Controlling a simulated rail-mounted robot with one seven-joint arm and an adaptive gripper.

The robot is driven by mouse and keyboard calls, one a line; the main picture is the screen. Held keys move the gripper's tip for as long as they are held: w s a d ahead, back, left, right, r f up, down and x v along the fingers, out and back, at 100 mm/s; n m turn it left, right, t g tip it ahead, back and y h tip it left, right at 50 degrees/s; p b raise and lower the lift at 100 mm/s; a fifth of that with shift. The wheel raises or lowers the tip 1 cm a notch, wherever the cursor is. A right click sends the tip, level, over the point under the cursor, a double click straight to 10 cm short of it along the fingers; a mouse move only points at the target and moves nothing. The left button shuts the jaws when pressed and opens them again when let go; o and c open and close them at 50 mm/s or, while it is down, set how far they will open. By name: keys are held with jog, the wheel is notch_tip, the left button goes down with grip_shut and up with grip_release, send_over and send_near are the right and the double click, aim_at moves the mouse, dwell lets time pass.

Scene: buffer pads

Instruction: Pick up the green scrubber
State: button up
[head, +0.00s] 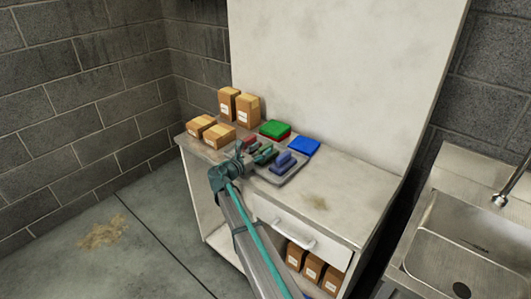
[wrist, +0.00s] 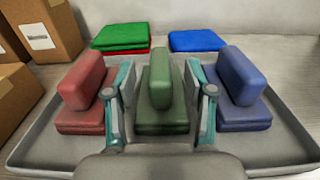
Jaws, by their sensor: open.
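The green scrubber (wrist: 160,85) stands in the middle of a grey tray (wrist: 292,140), with a flat base and an upright grip block. It also shows in the head view (head: 266,155), partly behind my gripper. My gripper (wrist: 160,92) is open, with one finger on each side of the green scrubber. I cannot tell whether the fingers touch it. The red scrubber (wrist: 82,90) is left of the left finger. The blue scrubber (wrist: 240,90) is right of the right finger.
Behind the tray lie a green pad (wrist: 121,36) on a red pad (wrist: 122,51), and a blue pad (wrist: 197,41). Cardboard boxes (head: 246,110) stand at the left. The counter (head: 345,205) is clear at the right. A white panel (head: 345,80) rises behind.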

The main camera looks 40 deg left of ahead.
jog(key=shift+w, duration=0.3)
grip_shut()
jog(key=shift+r, duration=0.1)
